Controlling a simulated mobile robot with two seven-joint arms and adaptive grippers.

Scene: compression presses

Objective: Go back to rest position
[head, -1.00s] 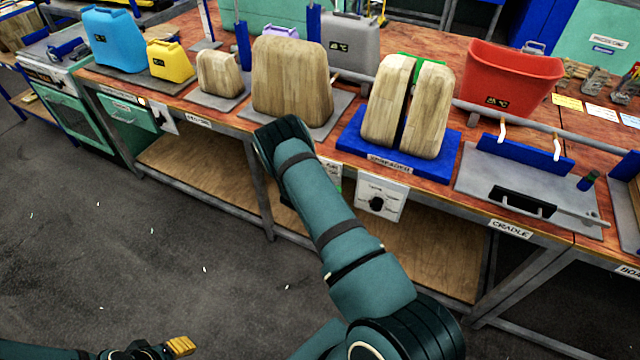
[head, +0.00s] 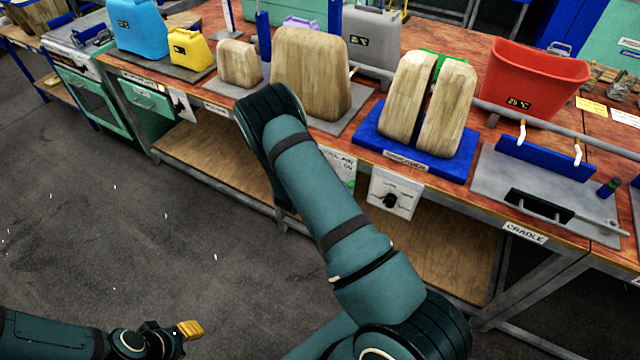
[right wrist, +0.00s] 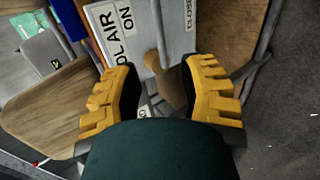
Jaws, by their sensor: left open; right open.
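My left gripper (head: 188,330) is low at the left in the head view, over the floor and away from the bench. Only its yellow finger tips show well. My right arm reaches towards the bench front in the head view, and its own links hide its gripper there. In the right wrist view my right gripper (right wrist: 158,72) is open, its two yellow fingers wide apart. A brown handle (right wrist: 170,88) shows between the fingers, near a white panel (right wrist: 130,25) marked "AIR ON". I cannot tell whether the fingers touch the handle.
The bench holds wooden forms on a blue spreader base (head: 365,137), a red bin (head: 530,85), a yellow can (head: 190,50) and a blue can (head: 138,30). A grey cradle plate (head: 500,185) is at the right. The floor (head: 120,230) at the left is clear.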

